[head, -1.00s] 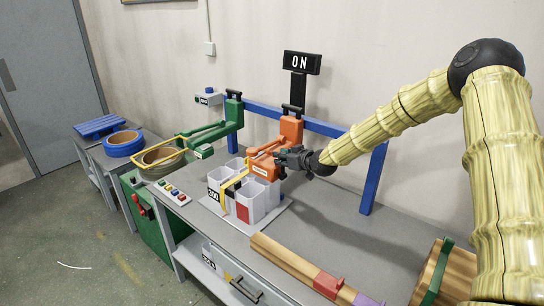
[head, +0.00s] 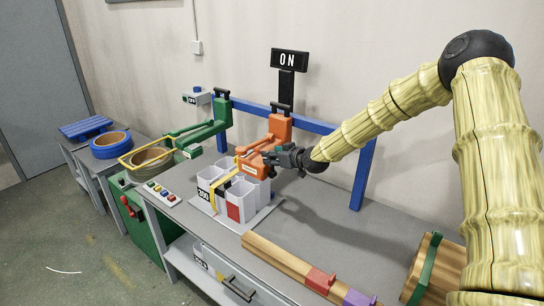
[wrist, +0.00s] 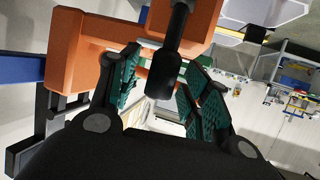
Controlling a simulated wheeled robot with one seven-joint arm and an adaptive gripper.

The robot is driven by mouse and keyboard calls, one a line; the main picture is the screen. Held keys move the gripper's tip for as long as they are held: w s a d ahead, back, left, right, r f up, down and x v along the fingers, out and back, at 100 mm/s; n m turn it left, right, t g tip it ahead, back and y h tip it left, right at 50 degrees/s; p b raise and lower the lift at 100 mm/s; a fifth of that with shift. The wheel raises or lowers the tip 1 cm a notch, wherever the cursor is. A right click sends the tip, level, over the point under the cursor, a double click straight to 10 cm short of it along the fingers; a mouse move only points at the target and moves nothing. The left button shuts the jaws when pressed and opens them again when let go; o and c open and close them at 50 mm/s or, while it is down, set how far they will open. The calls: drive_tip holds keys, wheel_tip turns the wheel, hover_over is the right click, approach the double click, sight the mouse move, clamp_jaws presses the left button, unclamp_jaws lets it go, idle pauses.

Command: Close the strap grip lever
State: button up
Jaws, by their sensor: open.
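An orange strapping tool (head: 277,135) hangs from the blue rail over a cluster of white cups (head: 233,192). A yellow strap (head: 216,200) runs down over the cups. My gripper (head: 272,157) is at the tool's right side in the head view and hides part of it. In the wrist view, my gripper (wrist: 160,78) is open, with its teal-padded fingers on either side of a black handle (wrist: 164,72) in front of the orange body (wrist: 82,48). I cannot tell whether the pads touch the handle, or whether it is the strap grip lever.
A green tool (head: 205,128) hangs to the left on the blue rail (head: 318,126). An "ON" sign (head: 289,60) stands above. A button panel (head: 163,193) is on the bench's left. Wooden beams (head: 285,262) lie along the front. The bench top right of the cups is clear.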

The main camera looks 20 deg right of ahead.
drive_tip(key=v, duration=1.1)
drive_tip(key=shift+c, duration=0.4)
